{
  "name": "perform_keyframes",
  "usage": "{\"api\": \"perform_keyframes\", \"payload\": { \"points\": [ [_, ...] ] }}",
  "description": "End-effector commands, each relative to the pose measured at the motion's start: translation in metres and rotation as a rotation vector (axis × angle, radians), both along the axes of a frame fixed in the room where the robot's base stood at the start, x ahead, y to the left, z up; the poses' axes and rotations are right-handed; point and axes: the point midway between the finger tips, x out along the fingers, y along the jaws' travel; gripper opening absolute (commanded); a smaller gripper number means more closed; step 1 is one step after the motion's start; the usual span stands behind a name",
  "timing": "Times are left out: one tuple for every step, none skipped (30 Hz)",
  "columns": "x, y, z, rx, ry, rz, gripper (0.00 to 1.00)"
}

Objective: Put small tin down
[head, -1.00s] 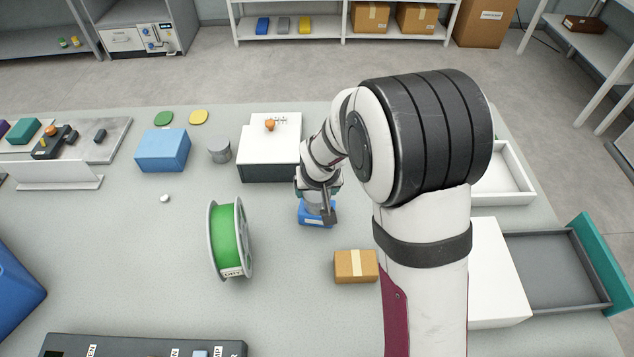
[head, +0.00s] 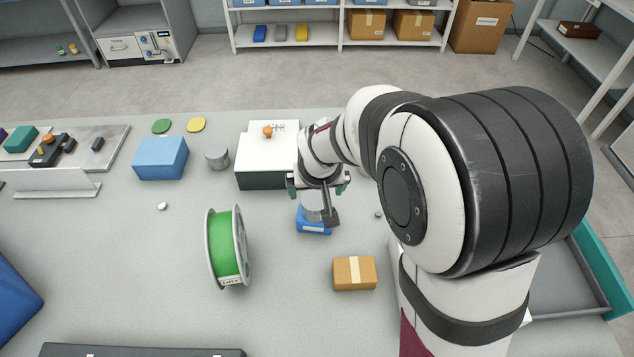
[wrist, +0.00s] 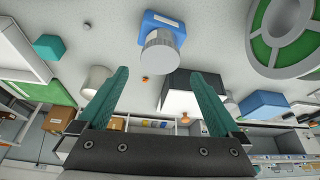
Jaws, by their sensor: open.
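The small tin (head: 312,207), a grey cylinder, stands upright on a blue block with a white label (head: 314,227). In the wrist view the tin (wrist: 160,52) lies just beyond the fingertips, with the blue block (wrist: 165,22) under it. My gripper (head: 318,188) is open and empty, with its teal fingers spread wide. In the wrist view the gripper (wrist: 160,72) shows a clear gap from the tin. A dark part of my wrist hides some of the tin in the head view.
A green spool (head: 226,247) stands to the left and a cardboard box (head: 354,273) in front. Behind are a white box with an orange knob (head: 266,160), another grey tin (head: 217,156) and a blue box (head: 160,158). The table between spool and carton is clear.

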Motion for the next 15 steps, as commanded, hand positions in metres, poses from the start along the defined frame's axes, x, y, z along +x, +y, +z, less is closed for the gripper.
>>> {"api": "perform_keyframes", "payload": {
  "points": [
    [-0.004,0.000,0.014,0.002,-0.006,-0.001,1.00],
    [-0.007,0.000,0.022,0.001,-0.006,0.000,1.00],
    [-0.011,-0.001,0.030,0.002,-0.006,-0.001,1.00],
    [-0.014,-0.001,0.036,0.001,-0.005,0.000,1.00],
    [-0.016,-0.001,0.041,0.001,-0.005,0.000,1.00],
    [-0.018,-0.001,0.047,0.002,-0.004,-0.001,1.00],
    [-0.020,-0.001,0.050,0.002,-0.003,-0.001,1.00],
    [-0.021,-0.001,0.053,0.001,-0.001,-0.001,1.00],
    [-0.026,-0.004,0.057,0.002,0.003,-0.009,1.00],
    [-0.034,-0.009,0.060,0.006,0.017,-0.027,1.00],
    [-0.047,-0.017,0.064,0.013,0.038,-0.058,1.00],
    [-0.074,-0.030,0.070,0.027,0.082,-0.118,1.00],
    [-0.098,-0.040,0.073,0.042,0.124,-0.170,1.00],
    [-0.125,-0.048,0.076,0.061,0.169,-0.226,1.00],
    [-0.161,-0.056,0.077,0.089,0.230,-0.297,1.00]
  ]
}}
